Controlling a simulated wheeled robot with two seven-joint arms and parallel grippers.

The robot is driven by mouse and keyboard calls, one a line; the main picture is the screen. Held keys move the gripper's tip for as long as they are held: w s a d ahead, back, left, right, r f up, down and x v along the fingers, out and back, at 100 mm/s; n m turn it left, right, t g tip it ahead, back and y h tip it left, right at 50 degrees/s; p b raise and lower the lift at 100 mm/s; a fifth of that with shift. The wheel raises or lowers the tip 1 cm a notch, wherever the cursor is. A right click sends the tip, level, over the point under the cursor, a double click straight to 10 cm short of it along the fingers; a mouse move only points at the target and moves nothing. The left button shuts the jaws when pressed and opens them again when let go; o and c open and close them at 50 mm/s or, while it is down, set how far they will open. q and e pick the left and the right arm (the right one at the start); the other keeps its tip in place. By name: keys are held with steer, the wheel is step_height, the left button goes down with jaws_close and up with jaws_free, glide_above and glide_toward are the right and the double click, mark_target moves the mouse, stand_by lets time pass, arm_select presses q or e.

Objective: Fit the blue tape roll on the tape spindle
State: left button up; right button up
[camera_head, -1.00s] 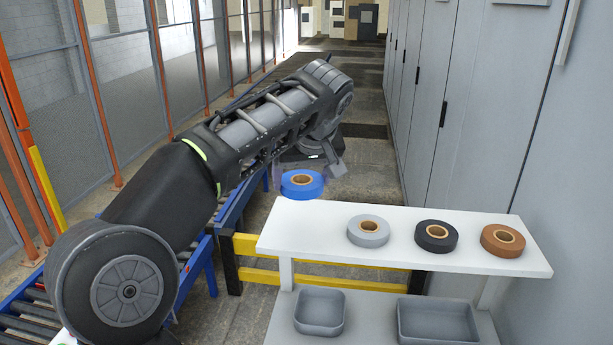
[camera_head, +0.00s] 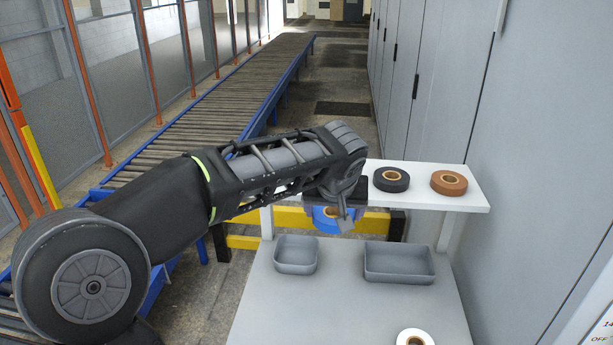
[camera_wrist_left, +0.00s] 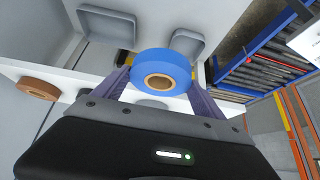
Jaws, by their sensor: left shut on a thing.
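My left gripper (camera_head: 338,216) is shut on the blue tape roll (camera_head: 322,224), which hangs in front of the upper shelf and above the lower table. In the left wrist view the blue roll (camera_wrist_left: 168,65) sits between the two purple fingers (camera_wrist_left: 160,84), with its brown core facing the camera. In the head view my gripper partly covers the roll. I cannot make out a tape spindle in either view. My right gripper is not in view.
A black roll (camera_head: 391,180) and a brown roll (camera_head: 449,183) lie on the white upper shelf (camera_head: 475,203). Two grey bins (camera_head: 296,256) (camera_head: 400,278) stand on the lower table (camera_head: 330,315). A white roll (camera_head: 415,339) shows at the bottom edge. Conveyor at left, cabinets at right.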

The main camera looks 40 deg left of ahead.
arm_select(q)
steer(key=d+f+m+t+h+b, duration=0.1)
steer(key=d+f+m+h, duration=0.2)
steer(key=d+f, duration=1)
step_height(320, 180, down, 3)
steer(key=m, duration=0.2)
steer(key=shift+w+d+r+m+b, duration=0.2)
steer(key=shift+d+m+b, duration=0.1)
steer(key=shift+m+b, duration=0.1)
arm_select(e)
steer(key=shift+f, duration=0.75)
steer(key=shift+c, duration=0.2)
